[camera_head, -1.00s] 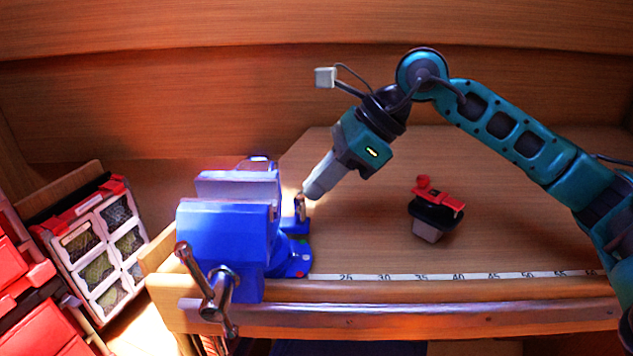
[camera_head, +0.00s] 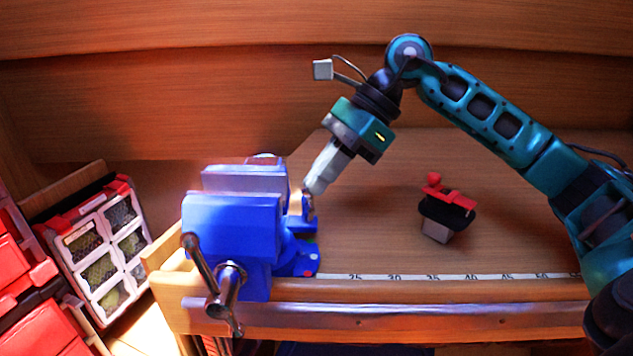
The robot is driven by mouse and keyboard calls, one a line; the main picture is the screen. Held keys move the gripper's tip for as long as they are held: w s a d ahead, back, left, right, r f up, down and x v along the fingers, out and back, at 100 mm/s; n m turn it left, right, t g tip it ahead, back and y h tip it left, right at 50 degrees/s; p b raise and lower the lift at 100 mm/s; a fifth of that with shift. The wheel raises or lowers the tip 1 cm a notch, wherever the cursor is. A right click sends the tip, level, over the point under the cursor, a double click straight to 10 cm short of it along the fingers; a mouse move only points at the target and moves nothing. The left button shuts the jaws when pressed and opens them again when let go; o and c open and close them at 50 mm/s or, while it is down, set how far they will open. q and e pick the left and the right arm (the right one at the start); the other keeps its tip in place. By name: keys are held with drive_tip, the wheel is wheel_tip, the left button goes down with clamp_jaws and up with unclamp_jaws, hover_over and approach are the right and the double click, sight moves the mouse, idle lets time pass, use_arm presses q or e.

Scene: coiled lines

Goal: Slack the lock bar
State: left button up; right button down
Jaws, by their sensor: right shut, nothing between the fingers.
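A blue bench vise (camera_head: 235,225) stands at the left front corner of the wooden bench. A small metal lock bar (camera_head: 308,207) stands at the right side of its base. My right gripper (camera_head: 313,188) points down and to the left, its fingers together and empty. Its fingertips are at the top of the lock bar; I cannot tell whether they touch it. The fingertips partly cover the bar's upper end. The vise's large steel handle (camera_head: 198,262) hangs at the front. My left gripper is out of view.
A black and red object with a grey base (camera_head: 447,208) stands on the bench to the right. A white measuring strip (camera_head: 450,277) runs along the front edge. A case with clear windows (camera_head: 100,250) and red bins (camera_head: 25,275) are at the left.

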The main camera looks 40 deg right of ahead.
drive_tip(key=shift+w+a, duration=0.1)
drive_tip(key=shift+w, duration=0.2)
drive_tip(key=shift+w+a, duration=0.2)
drive_tip(key=shift+w, duration=0.05)
drive_tip(key=shift+w+a, duration=0.2)
idle(0.7)
